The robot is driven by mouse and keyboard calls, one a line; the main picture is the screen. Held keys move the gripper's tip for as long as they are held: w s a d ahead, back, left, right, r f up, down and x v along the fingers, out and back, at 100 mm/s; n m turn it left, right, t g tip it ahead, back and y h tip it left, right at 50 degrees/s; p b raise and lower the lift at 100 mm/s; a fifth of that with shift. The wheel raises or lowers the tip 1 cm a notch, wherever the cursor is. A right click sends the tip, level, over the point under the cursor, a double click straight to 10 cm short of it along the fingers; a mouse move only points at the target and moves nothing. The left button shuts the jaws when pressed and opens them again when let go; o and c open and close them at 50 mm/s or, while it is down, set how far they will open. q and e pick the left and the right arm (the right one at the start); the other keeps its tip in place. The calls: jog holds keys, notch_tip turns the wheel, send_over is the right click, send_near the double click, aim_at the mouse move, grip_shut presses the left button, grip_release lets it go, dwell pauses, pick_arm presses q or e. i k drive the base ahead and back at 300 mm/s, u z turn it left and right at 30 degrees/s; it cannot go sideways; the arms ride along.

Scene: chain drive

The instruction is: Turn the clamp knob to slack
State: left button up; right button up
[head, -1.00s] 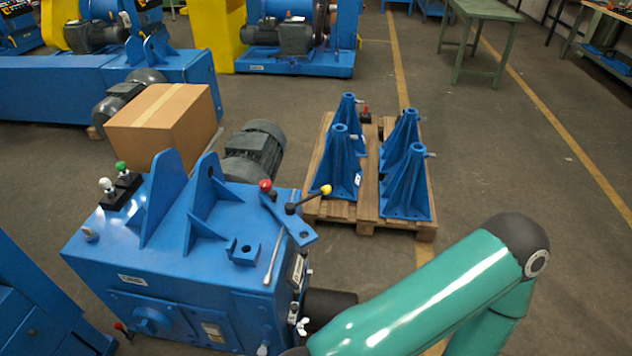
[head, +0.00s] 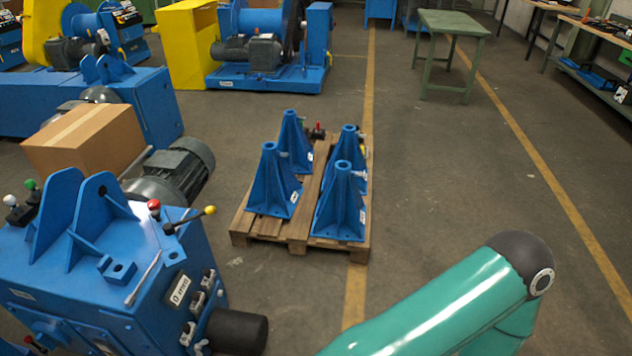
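A blue machine (head: 110,290) stands at the lower left of the head view. On its top are a lever with a red ball (head: 154,204) and a lever with a yellow ball (head: 210,210). Several small metal fittings (head: 197,303) sit on its right side, above and beside a dark cylinder (head: 238,331). A blue round part (head: 48,330) is on its front. I cannot tell which of these is the clamp knob. My teal right arm crosses the lower right, clear of the machine in the picture. Neither of my grippers is in view.
A wooden pallet (head: 243,227) with several blue stands (head: 272,185) lies right of the machine. A cardboard box (head: 88,140) and a grey motor (head: 180,170) are behind it. A green table (head: 452,28) stands far back. The floor at right is clear.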

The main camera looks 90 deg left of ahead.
aim_at(153, 204)
jog(key=z, duration=0.25)
jog(key=i, duration=0.7)
jog(key=u, duration=2.1)
jog(key=i, duration=0.3)
jog(key=u, duration=2.1)
jog(key=i, duration=0.15)
jog(key=u, duration=1.6)
jog(key=i, duration=1.05)
jog(key=z, duration=0.7)
